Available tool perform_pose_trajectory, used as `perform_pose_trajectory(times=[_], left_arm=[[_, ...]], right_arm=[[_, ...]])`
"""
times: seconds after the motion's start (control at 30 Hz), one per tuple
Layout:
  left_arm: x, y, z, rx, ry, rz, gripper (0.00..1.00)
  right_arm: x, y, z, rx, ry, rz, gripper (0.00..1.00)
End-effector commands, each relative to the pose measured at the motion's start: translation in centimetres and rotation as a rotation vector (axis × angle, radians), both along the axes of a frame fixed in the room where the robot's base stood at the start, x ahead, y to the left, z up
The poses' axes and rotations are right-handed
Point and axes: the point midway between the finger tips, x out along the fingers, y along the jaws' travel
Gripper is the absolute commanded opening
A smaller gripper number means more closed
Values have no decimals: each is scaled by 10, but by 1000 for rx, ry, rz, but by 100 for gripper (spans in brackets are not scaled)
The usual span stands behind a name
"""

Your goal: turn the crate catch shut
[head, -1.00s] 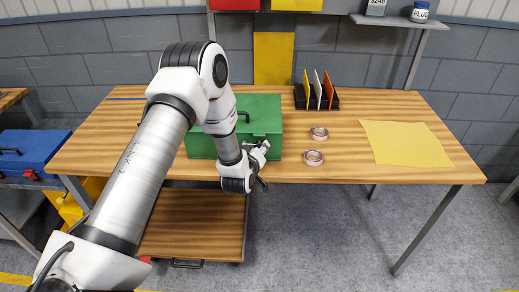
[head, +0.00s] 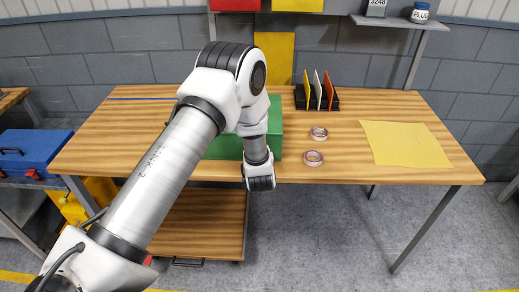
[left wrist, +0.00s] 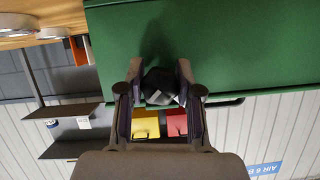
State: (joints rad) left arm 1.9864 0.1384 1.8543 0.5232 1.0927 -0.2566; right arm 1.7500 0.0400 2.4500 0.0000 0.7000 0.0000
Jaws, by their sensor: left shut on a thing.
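The green crate (head: 224,149) stands on the workbench near its front edge, largely hidden behind my left arm in the head view. In the left wrist view the crate (left wrist: 240,50) fills the top right. The dark catch (left wrist: 160,86) sits at the crate's edge, between the fingers of my left gripper (left wrist: 158,82). The fingers are shut on the catch, one on each side. In the head view this gripper and the catch are hidden behind the arm. I cannot tell how far the catch is turned. My right gripper is in neither view.
Two tape rolls (head: 313,158) lie on the workbench (head: 350,105) right of the crate. A rack with upright plates (head: 318,98) stands behind them. A yellow sheet (head: 405,144) lies at the right. A lower wooden shelf (head: 200,222) is below the bench.

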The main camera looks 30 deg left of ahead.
Motion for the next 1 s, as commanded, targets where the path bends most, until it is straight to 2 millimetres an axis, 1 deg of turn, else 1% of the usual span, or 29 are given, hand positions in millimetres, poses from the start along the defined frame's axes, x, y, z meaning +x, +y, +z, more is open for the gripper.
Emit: perform_pose_trajectory(times=[0.03,0.6,0.8,1.0], left_arm=[[2,0,3,40,16,-1,0],[2,1,2,483,285,0,0],[2,1,3,589,351,1,0],[1,1,3,651,390,1,0]], right_arm=[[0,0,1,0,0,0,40],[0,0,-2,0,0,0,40],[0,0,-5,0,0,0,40],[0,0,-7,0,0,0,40]])
